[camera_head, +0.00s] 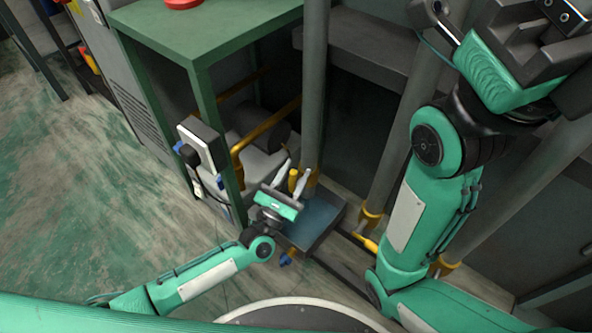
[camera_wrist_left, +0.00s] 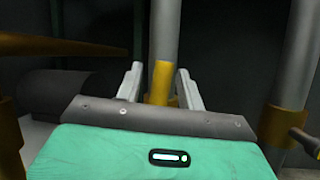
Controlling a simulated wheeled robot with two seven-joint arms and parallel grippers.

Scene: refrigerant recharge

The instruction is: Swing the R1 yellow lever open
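A yellow lever (camera_head: 293,180) stands at the foot of a grey vertical pipe (camera_head: 315,90); no R1 label can be read. My left gripper (camera_head: 294,177) is open, with one finger on each side of the lever. In the left wrist view the yellow lever (camera_wrist_left: 160,80) rises between the two fingers of my left gripper (camera_wrist_left: 160,88), with a gap on both sides; its lower part is hidden behind the gripper body. My right gripper (camera_head: 520,45) is at the top right, high and close to the camera, partly cut off; its fingers cannot be made out clearly.
A second grey pipe (camera_head: 405,110) with a yellow fitting (camera_head: 370,217) stands to the right. A green frame table (camera_head: 215,30) is at the upper left, with a grey box (camera_head: 203,148) on its leg. Yellow pipes (camera_head: 265,128) run behind it. Floor at left is clear.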

